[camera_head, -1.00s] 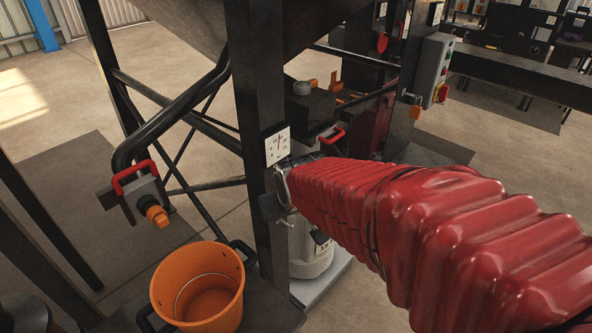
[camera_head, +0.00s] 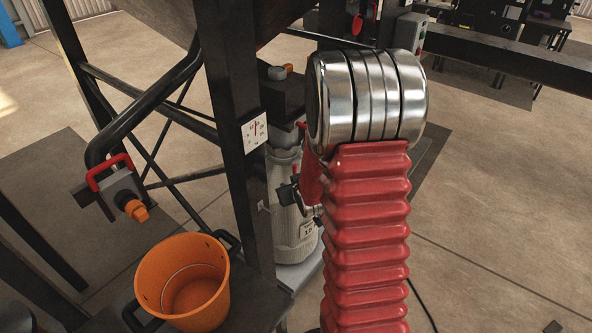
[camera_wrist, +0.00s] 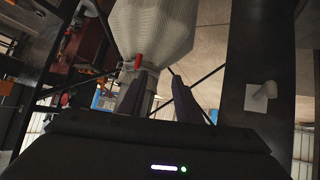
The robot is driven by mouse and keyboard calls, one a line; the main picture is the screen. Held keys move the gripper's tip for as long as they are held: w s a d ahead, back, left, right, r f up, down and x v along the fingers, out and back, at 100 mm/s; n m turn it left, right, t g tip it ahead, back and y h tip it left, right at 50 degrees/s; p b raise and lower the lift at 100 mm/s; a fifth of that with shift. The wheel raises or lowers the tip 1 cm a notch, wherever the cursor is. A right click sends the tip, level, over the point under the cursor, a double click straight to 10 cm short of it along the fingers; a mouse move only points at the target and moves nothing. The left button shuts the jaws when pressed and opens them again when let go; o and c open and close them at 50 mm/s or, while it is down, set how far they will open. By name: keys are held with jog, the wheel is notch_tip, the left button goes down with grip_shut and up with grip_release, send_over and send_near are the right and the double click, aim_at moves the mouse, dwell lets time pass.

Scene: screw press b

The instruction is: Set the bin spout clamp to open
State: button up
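The black curved spout pipe (camera_head: 135,115) ends at left in a grey clamp box with a red handle and an orange knob (camera_head: 122,190), which I take for the bin spout clamp. Its setting cannot be read. My gripper (camera_head: 290,192) is small and dark in the head view, partly behind my red arm, right of the black post and apart from the clamp. In the wrist view my gripper (camera_wrist: 158,73) shows two dark fingers spread apart with nothing held. A small red part (camera_wrist: 138,62) lies beyond the fingers; I cannot tell whether it belongs to the clamp.
A black post (camera_head: 238,150) with a white dial plate (camera_head: 254,132) stands between my gripper and the clamp. An orange bucket (camera_head: 183,280) sits below the clamp. A pale ribbed canister (camera_head: 293,240) stands behind the post. Open floor lies at right.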

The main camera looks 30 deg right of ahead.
aim_at(295, 167)
jog(key=s+d+f+m+t+h, duration=0.1)
jog(key=d+f+t, duration=0.5)
jog(key=f+t, duration=0.1)
jog(key=shift+s, duration=0.4)
jog(key=x, duration=1.4)
jog(key=shift+r, duration=0.2)
jog(key=shift+s, duration=0.1)
jog(key=shift+c, duration=0.3)
grip_shut()
